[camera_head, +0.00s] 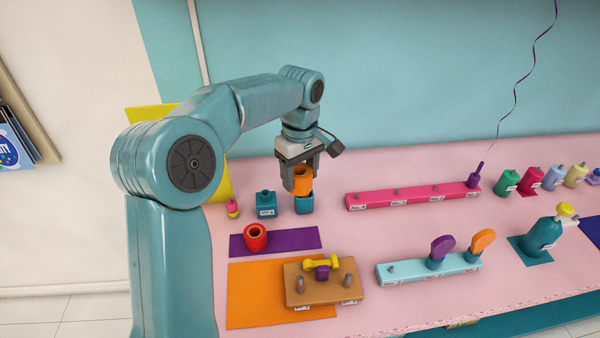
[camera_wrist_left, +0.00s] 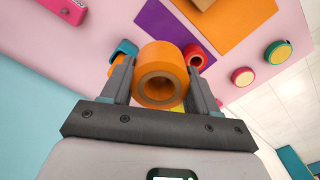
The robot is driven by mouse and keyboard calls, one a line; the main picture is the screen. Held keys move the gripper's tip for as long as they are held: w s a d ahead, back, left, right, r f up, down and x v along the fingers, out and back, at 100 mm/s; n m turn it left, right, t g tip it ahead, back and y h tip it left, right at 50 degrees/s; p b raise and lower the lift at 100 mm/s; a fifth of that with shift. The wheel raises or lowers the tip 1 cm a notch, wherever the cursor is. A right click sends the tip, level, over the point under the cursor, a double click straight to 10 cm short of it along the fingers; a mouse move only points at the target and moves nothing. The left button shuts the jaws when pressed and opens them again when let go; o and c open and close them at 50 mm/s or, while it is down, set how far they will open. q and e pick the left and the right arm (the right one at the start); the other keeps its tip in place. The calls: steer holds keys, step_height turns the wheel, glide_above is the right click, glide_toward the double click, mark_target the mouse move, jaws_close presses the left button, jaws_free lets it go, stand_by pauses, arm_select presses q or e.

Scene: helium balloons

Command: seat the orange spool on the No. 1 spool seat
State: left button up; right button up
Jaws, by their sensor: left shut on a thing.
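My left gripper (camera_head: 300,178) is shut on the orange spool (camera_head: 303,184), and the spool also shows between the fingers in the left wrist view (camera_wrist_left: 163,58). The spool is held directly above a teal block seat (camera_head: 304,205). Its lower edge is close to the top of that seat or touching it; I cannot tell which. The spool hides the seat's top. A second teal seat (camera_head: 266,207) with a small label and an empty peg stands to its left. The labels are too small to read surely. The right gripper is not in view.
A red spool (camera_head: 255,238) stands on the purple mat (camera_head: 298,238) in front of the seats. A wooden block (camera_head: 338,290) with pegs and a yellow piece sits nearer. A pink peg rail (camera_head: 375,200) lies to the right. A small pink-and-yellow object (camera_head: 232,209) stands at left.

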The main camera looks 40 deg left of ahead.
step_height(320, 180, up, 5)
steer(key=p, duration=0.5)
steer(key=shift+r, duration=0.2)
stand_by(0.3)
